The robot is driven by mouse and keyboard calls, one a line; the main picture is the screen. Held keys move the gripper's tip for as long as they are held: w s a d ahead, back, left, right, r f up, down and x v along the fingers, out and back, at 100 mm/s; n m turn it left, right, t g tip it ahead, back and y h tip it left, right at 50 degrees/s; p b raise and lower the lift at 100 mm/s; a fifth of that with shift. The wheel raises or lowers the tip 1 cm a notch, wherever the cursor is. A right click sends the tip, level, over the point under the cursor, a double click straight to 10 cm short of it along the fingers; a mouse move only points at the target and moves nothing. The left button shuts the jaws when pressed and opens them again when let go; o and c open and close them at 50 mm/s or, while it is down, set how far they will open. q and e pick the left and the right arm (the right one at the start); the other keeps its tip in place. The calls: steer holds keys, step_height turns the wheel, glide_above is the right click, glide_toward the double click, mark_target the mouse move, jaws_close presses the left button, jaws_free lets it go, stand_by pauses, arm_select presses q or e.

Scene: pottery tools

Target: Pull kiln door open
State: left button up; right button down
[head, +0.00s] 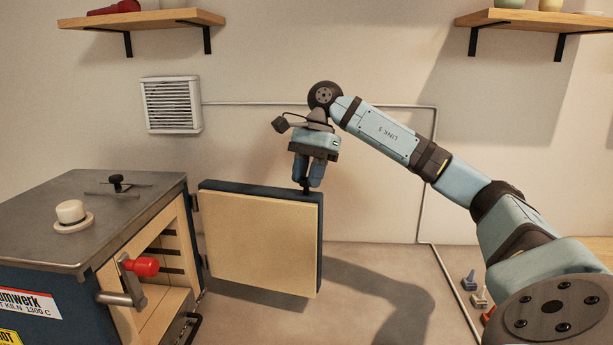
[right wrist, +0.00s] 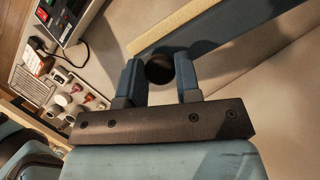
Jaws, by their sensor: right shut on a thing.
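The kiln (head: 120,215) stands at the left in the head view, with a grey metal top and its front chamber showing open. Its door (head: 262,238) is swung wide out to the right on its hinge side, its cream inner face toward the camera and its edge dark blue. My right gripper (head: 306,185) reaches down at the door's top, near the free end. It is shut on a dark handle (right wrist: 158,70), which shows round between the fingers in the right wrist view. The rest of the handle is hidden behind the door. My left gripper is not in view.
A vent (head: 172,104) and wall shelves (head: 145,19) are behind. Small cone-like objects (head: 478,298) stand at the lower right.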

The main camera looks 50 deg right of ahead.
stand_by(0.3)
steer(key=c, duration=0.8)
jaws_free()
steer(key=shift+c, duration=0.2)
steer(key=shift+r, duration=0.1)
arm_select(q)
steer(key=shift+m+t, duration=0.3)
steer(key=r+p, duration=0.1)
steer(key=p, duration=0.1)
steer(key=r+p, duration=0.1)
steer(key=p, duration=0.1)
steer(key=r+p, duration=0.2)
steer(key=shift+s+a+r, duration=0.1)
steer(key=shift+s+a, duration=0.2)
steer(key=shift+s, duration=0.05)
arm_select(e)
steer(key=v, duration=1.3)
steer(key=shift+d+r, duration=0.2)
steer(key=shift+r, duration=0.1)
steer(key=shift+w, duration=0.1)
